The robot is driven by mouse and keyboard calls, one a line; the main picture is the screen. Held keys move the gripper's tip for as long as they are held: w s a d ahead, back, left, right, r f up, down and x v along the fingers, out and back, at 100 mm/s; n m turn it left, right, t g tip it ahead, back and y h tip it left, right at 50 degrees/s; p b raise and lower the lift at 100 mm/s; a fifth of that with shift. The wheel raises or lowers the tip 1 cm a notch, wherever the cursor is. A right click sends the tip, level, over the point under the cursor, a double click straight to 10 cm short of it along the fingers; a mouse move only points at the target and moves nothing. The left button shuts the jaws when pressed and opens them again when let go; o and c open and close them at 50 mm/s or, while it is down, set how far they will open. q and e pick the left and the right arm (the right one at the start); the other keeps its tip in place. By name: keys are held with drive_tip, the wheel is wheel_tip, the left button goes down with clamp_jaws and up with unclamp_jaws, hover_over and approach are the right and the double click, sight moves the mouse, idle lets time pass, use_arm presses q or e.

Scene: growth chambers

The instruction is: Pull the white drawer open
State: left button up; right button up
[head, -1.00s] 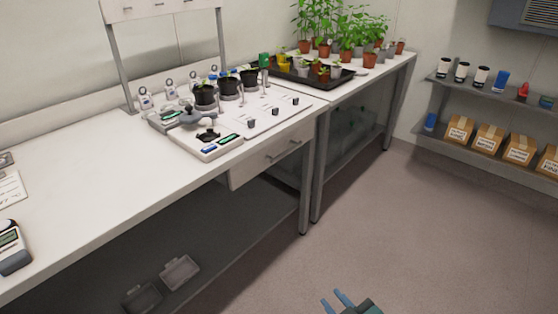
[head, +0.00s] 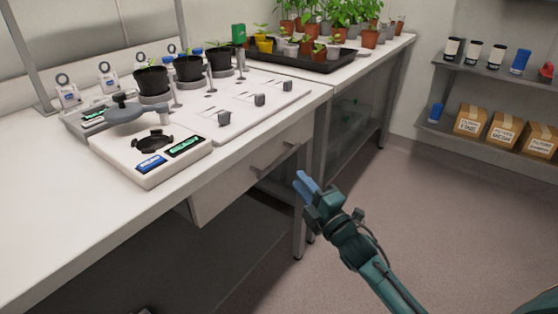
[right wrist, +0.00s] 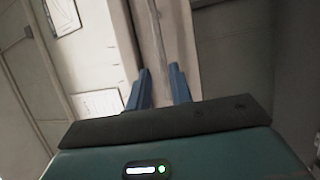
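The white drawer (head: 232,183) sits under the front edge of the white bench and looks shut. Its grey bar handle (head: 275,158) is on the front face. My right gripper (head: 304,184) is in front of the drawer, to the right of the handle in the head view, and seems apart from it. Its two blue fingers are spread with nothing between them, as the right wrist view (right wrist: 158,88) also shows. A pale surface with a thin grey strip lies beyond the fingers there; I cannot tell whether it is the drawer. My left gripper is not in view.
A white scale-like device (head: 150,165) and black pots (head: 188,68) stand on the bench above the drawer. A bench leg (head: 304,215) stands close behind my right gripper. The floor (head: 440,220) to the right is clear.

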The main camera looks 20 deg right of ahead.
sight(281, 159)
drive_tip(key=b+x, duration=0.1)
drive_tip(key=x, duration=0.9)
drive_tip(key=shift+f+b, duration=0.15)
drive_tip(key=shift+b, duration=0.15)
clamp_jaws()
